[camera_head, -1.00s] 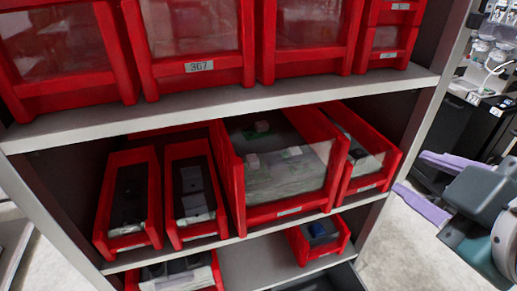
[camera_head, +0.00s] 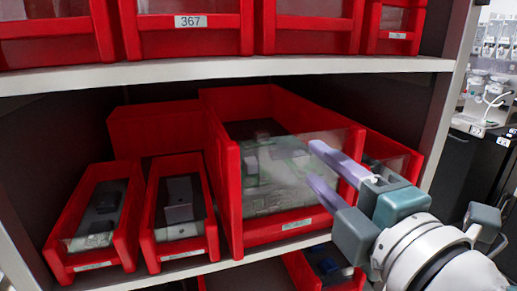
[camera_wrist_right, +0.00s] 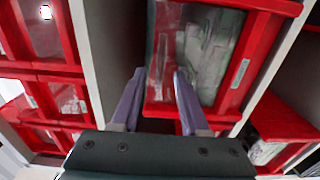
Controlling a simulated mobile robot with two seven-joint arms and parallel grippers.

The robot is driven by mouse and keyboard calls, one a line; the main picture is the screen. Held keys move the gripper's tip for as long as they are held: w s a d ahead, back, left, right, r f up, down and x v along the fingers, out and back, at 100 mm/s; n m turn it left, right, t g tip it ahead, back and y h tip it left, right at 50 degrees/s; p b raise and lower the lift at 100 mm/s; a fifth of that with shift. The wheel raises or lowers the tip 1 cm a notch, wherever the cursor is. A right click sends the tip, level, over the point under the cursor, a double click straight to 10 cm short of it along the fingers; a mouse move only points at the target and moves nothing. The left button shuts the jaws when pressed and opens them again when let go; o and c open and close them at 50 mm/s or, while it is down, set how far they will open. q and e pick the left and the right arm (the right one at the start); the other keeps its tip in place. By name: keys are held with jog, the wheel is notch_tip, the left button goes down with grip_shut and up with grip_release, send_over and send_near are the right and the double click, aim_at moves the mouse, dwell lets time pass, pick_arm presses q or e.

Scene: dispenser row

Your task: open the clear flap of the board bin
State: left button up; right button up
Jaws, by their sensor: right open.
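The board bin (camera_head: 228,200) is the large red bin in the middle of the shelf, with grey and greenish boards inside. Its clear flap (camera_head: 268,190) covers the front opening and looks closed. In the right wrist view the bin wall (camera_wrist_right: 236,75) and clear flap (camera_wrist_right: 207,55) show ahead of the fingers. My right gripper (camera_head: 311,164) is open, with its two purple fingers in front of the flap's right part. The fingertips (camera_wrist_right: 159,73) appear close to the flap; I cannot tell whether they touch. My left gripper is not in view.
Two narrow red bins (camera_head: 95,262) (camera_head: 182,255) stand to the left. Another red bin (camera_head: 408,165) stands close on the right, partly behind my arm. The upper shelf board (camera_head: 150,77) runs above. A lower bin (camera_head: 300,272) sits below.

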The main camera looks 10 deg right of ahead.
aim_at(303, 154)
jog(key=shift+w+a, duration=0.15)
jog(key=shift+w, duration=1.65)
grip_shut()
